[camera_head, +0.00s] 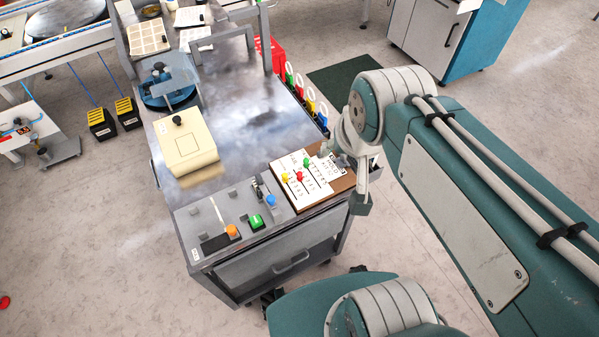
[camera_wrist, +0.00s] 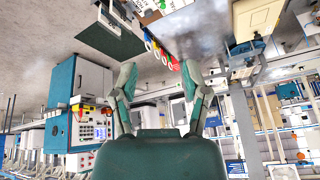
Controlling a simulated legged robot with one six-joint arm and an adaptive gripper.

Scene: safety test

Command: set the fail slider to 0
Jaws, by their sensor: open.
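A white slider board (camera_head: 316,190) lies on a brown base at the front right corner of the metal cart. It carries a yellow knob (camera_head: 285,177), a red knob (camera_head: 299,177) and a green knob (camera_head: 306,162). The print is too small to tell which one is the fail slider or where zero lies.
Left of the board is a grey panel with an orange knob (camera_head: 232,230), a green button (camera_head: 256,222) and a blue knob (camera_head: 271,201). A cream box (camera_head: 186,143) stands behind. Coloured rings (camera_head: 310,105) hang on the cart's right side. The cart top's middle is clear.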

